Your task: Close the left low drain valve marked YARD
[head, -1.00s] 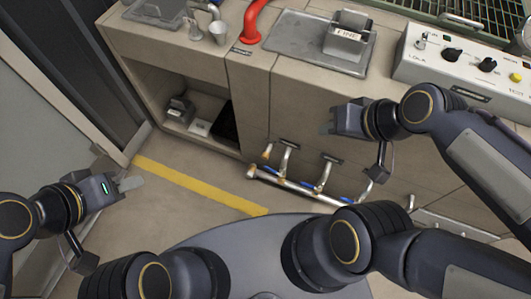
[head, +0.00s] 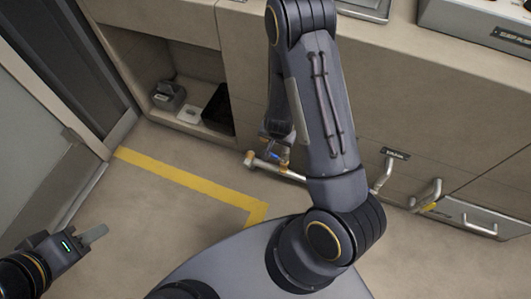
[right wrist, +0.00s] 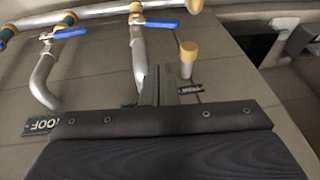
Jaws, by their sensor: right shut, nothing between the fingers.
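In the right wrist view, turned about upside down, two drain valves with blue levers hang on a pipe. The valve beside the YARD label (right wrist: 190,88) has a blue lever (right wrist: 160,22) lying across its branch pipe. The other lever (right wrist: 70,33) lies similarly, above the ROOF label (right wrist: 42,126). My right gripper (right wrist: 166,85) is shut and empty, in front of the YARD branch pipe in the picture; I cannot tell if it touches. In the head view my right arm hides most of the valves. My left gripper (head: 92,235) is empty at lower left, its opening unclear.
The low pipe (head: 275,170) runs along the cabinet front near the floor. An orange-capped stub (right wrist: 188,58) stands close to my right fingers. An open cabinet shelf (head: 190,125) is left of the arm. Floor around the yellow line (head: 185,178) is clear.

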